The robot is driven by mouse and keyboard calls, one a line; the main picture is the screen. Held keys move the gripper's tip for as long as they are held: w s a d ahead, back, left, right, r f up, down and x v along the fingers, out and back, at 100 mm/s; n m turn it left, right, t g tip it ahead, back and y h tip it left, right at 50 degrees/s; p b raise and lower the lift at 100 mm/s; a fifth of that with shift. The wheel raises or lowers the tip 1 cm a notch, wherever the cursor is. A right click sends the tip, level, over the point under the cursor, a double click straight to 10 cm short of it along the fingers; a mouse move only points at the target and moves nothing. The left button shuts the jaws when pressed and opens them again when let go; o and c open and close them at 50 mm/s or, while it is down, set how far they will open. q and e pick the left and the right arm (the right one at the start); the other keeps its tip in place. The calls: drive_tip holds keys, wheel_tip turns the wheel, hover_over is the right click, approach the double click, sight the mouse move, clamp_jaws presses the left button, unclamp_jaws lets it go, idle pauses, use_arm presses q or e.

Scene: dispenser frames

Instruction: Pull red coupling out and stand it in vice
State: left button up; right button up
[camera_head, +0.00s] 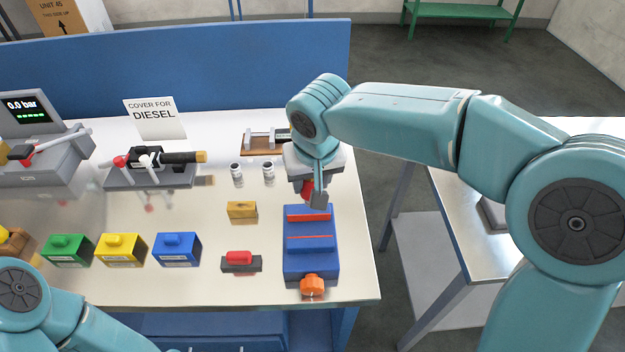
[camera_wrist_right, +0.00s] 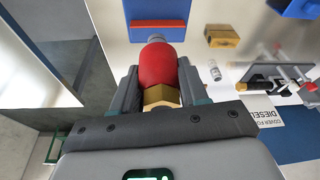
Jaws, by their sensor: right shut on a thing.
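In the head view the red coupling (camera_head: 306,187) is mostly hidden by my right gripper (camera_head: 312,194). The vice (camera_head: 297,258) is a blue block with red strips and an orange knob at its front. The gripper is at the vice's far end. The wrist view shows part of the vice (camera_wrist_right: 160,10) just beyond the coupling's tip; contact cannot be told. My left gripper is out of view.
Green (camera_head: 68,251), yellow (camera_head: 120,251) and blue (camera_head: 177,249) blocks stand in a row at left. A small red part on a dark base (camera_head: 241,262) lies left of the vice. Two small white bottles (camera_head: 268,172) stand behind. The table's right edge is close.

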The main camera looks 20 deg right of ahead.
sight(308, 198)
drive_tip(key=shift+a+r, duration=0.1)
drive_tip(key=shift+a, duration=0.1)
drive_tip(key=shift+w, duration=0.15)
drive_tip(key=shift+s, duration=0.2)
drive_tip(key=shift+f+b, duration=0.4)
drive_tip(key=shift+b, duration=0.05)
wheel_tip(308, 198, down, 3)
drive_tip(key=b, duration=0.3)
drive_tip(key=shift+f, duration=0.2)
drive_tip(key=shift+f+b, duration=0.5)
drive_tip(key=shift+f, duration=0.1)
drive_tip(key=shift+w+f, duration=0.1)
drive_tip(key=shift+f, duration=0.05)
